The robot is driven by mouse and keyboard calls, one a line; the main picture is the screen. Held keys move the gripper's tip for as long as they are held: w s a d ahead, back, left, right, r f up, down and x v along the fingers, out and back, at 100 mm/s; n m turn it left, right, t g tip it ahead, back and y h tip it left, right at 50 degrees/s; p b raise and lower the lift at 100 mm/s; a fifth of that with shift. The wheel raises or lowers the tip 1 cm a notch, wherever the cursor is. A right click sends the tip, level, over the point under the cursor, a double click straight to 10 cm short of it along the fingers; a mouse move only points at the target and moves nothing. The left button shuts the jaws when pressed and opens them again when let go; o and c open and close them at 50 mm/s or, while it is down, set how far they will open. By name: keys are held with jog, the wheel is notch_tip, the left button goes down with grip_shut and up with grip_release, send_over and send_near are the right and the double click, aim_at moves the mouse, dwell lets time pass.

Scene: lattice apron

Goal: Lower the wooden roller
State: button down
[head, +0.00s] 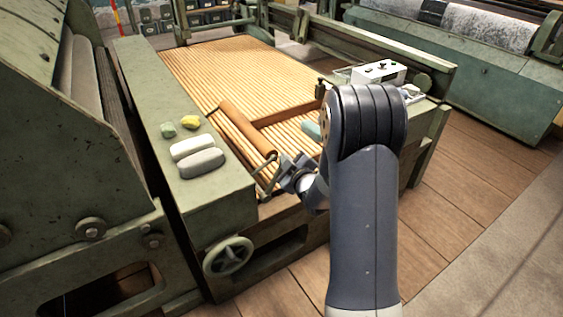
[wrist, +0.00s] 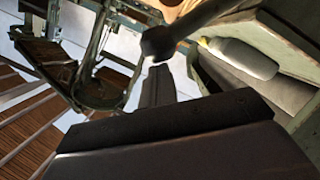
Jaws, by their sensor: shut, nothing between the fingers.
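The wooden roller (head: 245,130) is a plain tan cylinder lying aslant over the slatted lattice apron (head: 225,75) in the head view. Its near end points toward my gripper. My gripper (head: 284,163) is just right of that near end, beside a thin bent metal arm (head: 266,180). It is shut with nothing in it. In the wrist view the gripper's dark fingers (wrist: 158,85) are together, close to a dark rod with a rounded end (wrist: 160,41). I cannot tell whether they touch it. A tan piece at the top edge there may be the roller.
A handwheel (head: 228,257) sits on the front. A white control box (head: 378,72) stands at the right rail.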

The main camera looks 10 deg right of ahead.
jog(key=w+d+f+m+g+y+b, duration=0.1)
jog(key=w+d+f+m+b, duration=0.1)
jog(key=d+f, duration=0.6)
jog(key=shift+w+d+m+b, duration=0.35)
jog(key=shift+m+b, duration=0.4)
jog(key=shift+m, duration=0.45)
jog(key=shift+a+f, duration=0.1)
